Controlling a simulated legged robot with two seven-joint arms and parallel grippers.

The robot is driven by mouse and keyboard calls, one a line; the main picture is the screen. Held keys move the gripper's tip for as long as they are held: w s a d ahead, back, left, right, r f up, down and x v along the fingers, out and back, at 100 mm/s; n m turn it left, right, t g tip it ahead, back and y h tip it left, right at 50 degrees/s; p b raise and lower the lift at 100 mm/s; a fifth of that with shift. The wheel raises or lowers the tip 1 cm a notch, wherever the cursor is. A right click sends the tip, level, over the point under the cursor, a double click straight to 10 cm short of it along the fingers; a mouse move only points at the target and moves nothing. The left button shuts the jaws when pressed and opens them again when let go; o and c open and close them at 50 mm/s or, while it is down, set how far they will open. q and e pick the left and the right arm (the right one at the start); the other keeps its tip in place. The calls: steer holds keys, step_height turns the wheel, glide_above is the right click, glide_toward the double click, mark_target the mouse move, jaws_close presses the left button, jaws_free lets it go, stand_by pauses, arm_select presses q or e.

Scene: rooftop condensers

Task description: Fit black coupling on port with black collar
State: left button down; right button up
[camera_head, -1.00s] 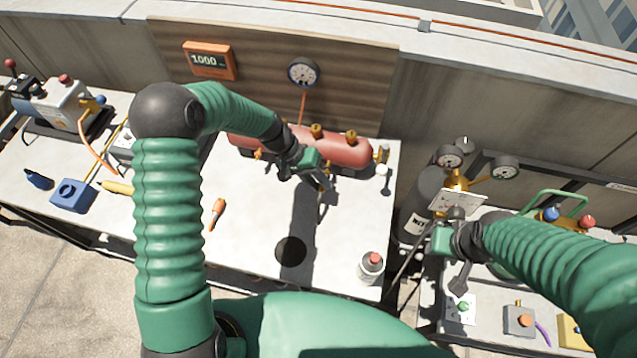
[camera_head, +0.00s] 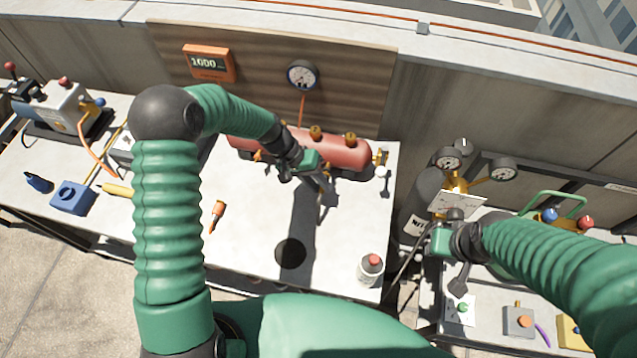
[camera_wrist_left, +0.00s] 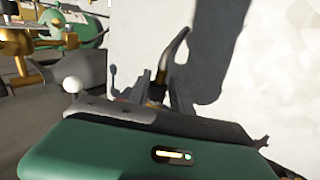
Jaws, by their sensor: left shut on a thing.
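My left gripper (camera_head: 321,184) is over the white table, just in front of the red tank (camera_head: 345,152). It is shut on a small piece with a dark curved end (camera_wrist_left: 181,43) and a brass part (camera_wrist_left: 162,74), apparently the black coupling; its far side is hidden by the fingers. The piece is held clear of the tank. Brass ports (camera_head: 316,132) stand on top of the tank, and a brass fitting (camera_head: 380,157) is at its right end. I cannot make out which port has the black collar. My right gripper (camera_head: 440,243) is over the right table's edge, its fingers unclear.
A white bottle with a red cap (camera_head: 370,268) stands at the table's front right. An orange-handled tool (camera_head: 217,211) and a blue block (camera_head: 73,197) lie further left. A dark cylinder with gauges (camera_head: 449,158) stands between the tables. The table's middle is mostly clear.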

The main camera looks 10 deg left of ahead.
arm_select(q)
steer(key=shift+w, duration=0.5)
stand_by(0.7)
steer(key=c, duration=1.1)
jaws_free()
steer(key=shift+o, duration=0.2)
steer(key=shift+s+p, duration=0.45)
steer(key=shift+s, duration=3.35)
steer(key=s+a+r+t+y, duration=0.2)
steer(key=s+a+r+y, duration=0.4)
steer(key=s+a+r, duration=0.3)
step_height(320, 180, up, 3)
steer(key=shift+s+f+t, duration=0.1)
steer(key=shift+s+t, duration=0.2)
